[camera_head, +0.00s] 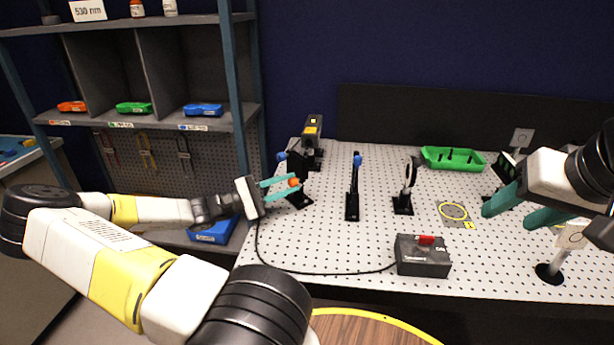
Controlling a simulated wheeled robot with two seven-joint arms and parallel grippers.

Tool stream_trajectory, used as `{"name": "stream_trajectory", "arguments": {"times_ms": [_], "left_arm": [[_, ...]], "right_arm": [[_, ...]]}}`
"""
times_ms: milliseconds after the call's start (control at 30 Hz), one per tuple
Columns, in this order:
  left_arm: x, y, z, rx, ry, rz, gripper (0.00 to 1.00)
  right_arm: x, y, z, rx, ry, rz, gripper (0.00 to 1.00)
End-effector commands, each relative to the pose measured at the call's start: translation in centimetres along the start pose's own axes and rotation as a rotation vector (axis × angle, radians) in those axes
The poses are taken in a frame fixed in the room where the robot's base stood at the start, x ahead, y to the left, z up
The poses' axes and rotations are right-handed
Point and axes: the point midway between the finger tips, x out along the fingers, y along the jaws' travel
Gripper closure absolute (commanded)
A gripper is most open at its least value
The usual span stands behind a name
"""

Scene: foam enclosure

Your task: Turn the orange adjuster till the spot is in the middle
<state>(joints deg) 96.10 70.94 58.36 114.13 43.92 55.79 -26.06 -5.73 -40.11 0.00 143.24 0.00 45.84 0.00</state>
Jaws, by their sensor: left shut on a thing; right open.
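The orange adjuster (294,182) is a small knob on the side of a black optical mount (303,198) at the left of the perforated table. My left gripper (288,187) has its teal fingers shut on the orange adjuster. A blue knob (282,156) sits higher on the same mount. A small dark screen (503,167) stands at the right, partly hidden by my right arm; I cannot make out a spot on it. My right gripper (514,209) is open and empty over the right part of the table.
A green tray (452,159) lies behind.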

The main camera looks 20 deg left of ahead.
Motion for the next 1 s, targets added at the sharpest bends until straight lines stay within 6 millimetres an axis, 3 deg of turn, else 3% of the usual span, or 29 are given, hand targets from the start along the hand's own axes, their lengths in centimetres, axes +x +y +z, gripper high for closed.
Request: {"name": "stream_trajectory", "arguments": {"times_ms": [233, 267, 333, 367, 733, 1000], "left_arm": [[-0.1, -0.1, -0.1, 0.0, 0.003, -0.001, 1.0], [-0.1, -0.1, -0.1, 0.0, 0.003, -0.001, 0.71], [-0.1, -0.1, -0.1, 0.001, 0.003, -0.001, 0.57], [-0.1, -0.1, -0.1, 0.001, 0.003, -0.001, 0.55], [-0.5, 0.0, -0.1, 0.002, 0.002, -0.001, 0.55], [-4.9, 0.0, -0.1, 0.002, 0.004, -0.002, 0.55]], "right_arm": [[0.0, 0.0, 0.0, 0.0, 0.0, 0.0, 0.49], [0.0, 0.0, 0.0, 0.0, 0.0, 0.0, 0.49], [0.0, 0.0, 0.0, 0.0, 0.0, 0.0, 0.49], [0.0, 0.0, 0.0, 0.0, 0.0, 0.0, 0.49], [0.0, 0.0, 0.0, 0.0, 0.0, 0.0, 0.49], [0.0, 0.0, 0.0, 0.0, 0.0, 0.0, 0.49]]}}
